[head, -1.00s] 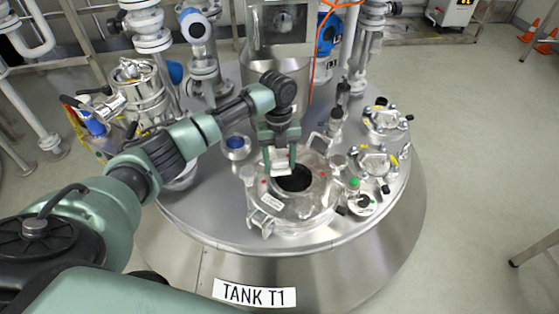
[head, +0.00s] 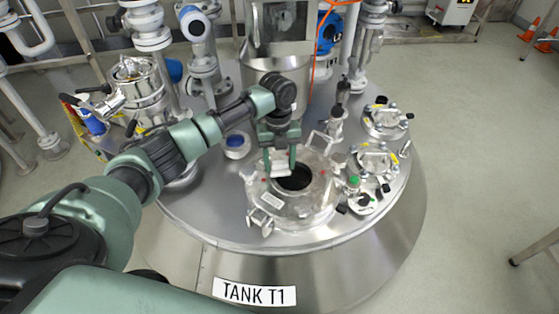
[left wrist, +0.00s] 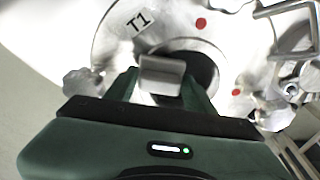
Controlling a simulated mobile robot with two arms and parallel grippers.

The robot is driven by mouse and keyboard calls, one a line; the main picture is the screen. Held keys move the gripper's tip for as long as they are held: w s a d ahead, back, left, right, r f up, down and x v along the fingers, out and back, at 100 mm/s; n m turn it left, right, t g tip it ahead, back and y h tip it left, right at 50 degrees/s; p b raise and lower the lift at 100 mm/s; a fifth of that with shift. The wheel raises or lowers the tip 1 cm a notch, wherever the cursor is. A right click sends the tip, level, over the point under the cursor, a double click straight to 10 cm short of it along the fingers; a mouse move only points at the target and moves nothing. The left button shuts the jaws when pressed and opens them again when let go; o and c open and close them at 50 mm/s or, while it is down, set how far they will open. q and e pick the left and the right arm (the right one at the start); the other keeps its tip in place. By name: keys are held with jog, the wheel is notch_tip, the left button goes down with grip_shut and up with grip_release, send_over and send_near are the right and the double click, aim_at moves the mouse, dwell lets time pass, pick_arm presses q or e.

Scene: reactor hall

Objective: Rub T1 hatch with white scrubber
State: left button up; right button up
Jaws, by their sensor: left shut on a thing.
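The T1 hatch (head: 310,209) is a round metal cover with a dark round opening and red dots, on top of the tank labelled TANK T1. In the left wrist view the hatch (left wrist: 215,28) carries a T1 label. My left gripper (head: 279,168) is shut on the white scrubber (head: 279,157), a small pale block. The gripper is over the hatch, at the back left edge of the opening. The scrubber (left wrist: 161,75) also shows between the fingers in the left wrist view and hides part of the opening. Whether it touches the hatch I cannot tell. My right gripper is not in view.
Clamps and a handle stand around the hatch rim. Two smaller bolted ports (head: 385,121) are to the right on the tank top. A tall steel column (head: 278,65) and several pipes with valves stand behind. The floor (head: 480,180) at right is mostly clear.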

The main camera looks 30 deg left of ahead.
aim_at(293, 172)
pick_arm(q)
jog(key=shift+f, duration=0.45)
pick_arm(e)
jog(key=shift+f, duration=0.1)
